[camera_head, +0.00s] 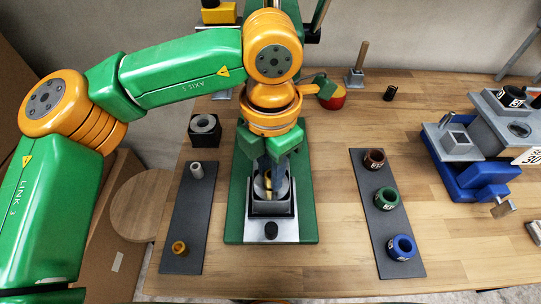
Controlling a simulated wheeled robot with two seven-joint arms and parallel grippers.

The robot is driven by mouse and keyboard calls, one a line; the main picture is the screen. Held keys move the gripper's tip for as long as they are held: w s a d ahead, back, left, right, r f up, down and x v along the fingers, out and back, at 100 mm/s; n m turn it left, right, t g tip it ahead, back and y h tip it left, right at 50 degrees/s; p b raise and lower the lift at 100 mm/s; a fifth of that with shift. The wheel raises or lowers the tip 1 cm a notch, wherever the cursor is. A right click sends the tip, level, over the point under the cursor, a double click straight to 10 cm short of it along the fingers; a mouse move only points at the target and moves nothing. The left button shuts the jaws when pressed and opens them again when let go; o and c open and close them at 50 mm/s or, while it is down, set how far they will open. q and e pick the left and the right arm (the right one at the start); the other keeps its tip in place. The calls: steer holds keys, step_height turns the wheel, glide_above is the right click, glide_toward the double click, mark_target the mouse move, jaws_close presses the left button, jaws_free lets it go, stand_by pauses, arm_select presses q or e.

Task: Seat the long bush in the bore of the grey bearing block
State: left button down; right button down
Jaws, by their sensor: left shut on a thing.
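My left gripper (268,184) points down over the green base plate (235,200) in the middle of the bench. It is shut on a brass-coloured bush (261,187), mostly hidden between the fingers. The fingertips and bush are right at the top of a grey block (270,208) on the plate, which appears to be the bearing block. The fingers hide its bore, so I cannot tell how deep the bush sits. My right gripper is not in view.
A dark strip (186,215) at left carries a pale bush (196,170) and a short brass bush (180,248). A right strip (402,255) carries brown (374,159), green (386,198) and blue (401,247) rings. A dark block (204,130) stands at left. Bare bench lies between plate and right strip.

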arm_select(q)
steer(key=shift+f, duration=0.15)
steer(key=c, duration=0.7)
jaws_free()
step_height(320, 180, up, 8)
steer(key=shift+d+f, duration=0.1)
